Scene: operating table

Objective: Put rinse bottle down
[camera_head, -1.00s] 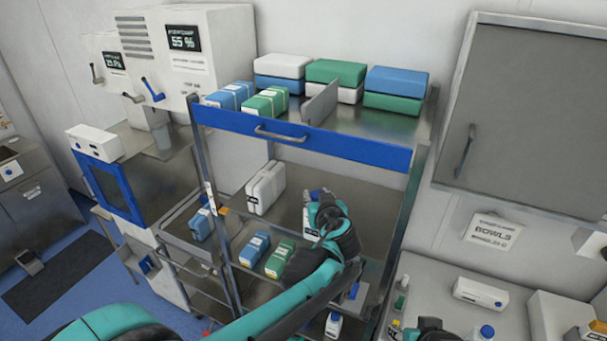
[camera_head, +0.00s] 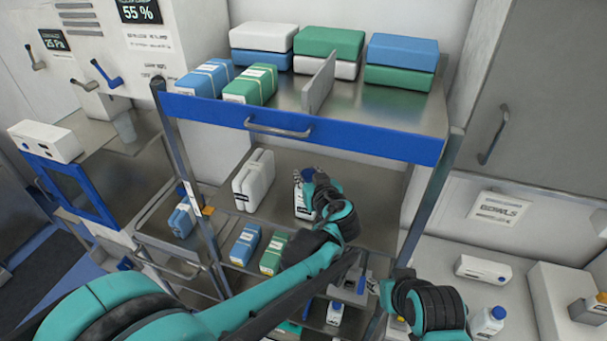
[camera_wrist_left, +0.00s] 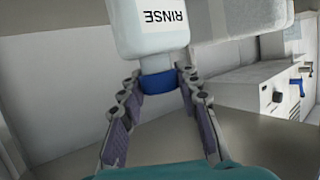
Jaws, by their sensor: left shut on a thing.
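The rinse bottle (camera_head: 303,202) is white with a blue cap and stands about upright at the middle shelf of the cart. In the left wrist view its "RINSE" label shows on the bottle (camera_wrist_left: 150,30). My left gripper (camera_head: 308,178) is at the bottle's top, and in the left wrist view its fingers (camera_wrist_left: 157,84) are shut on the blue cap. I cannot tell whether the bottle's base touches the shelf (camera_head: 365,170). My right gripper (camera_head: 374,287) is low, right of the cart's middle; its fingers are too small to read.
A white pack (camera_head: 253,180) stands left of the bottle on the same shelf. Blue (camera_head: 245,244) and green (camera_head: 273,251) boxes sit on the shelf below. The cart's top shelf with its blue front edge (camera_head: 350,139) overhangs. A counter with a capped bottle (camera_head: 488,322) is at right.

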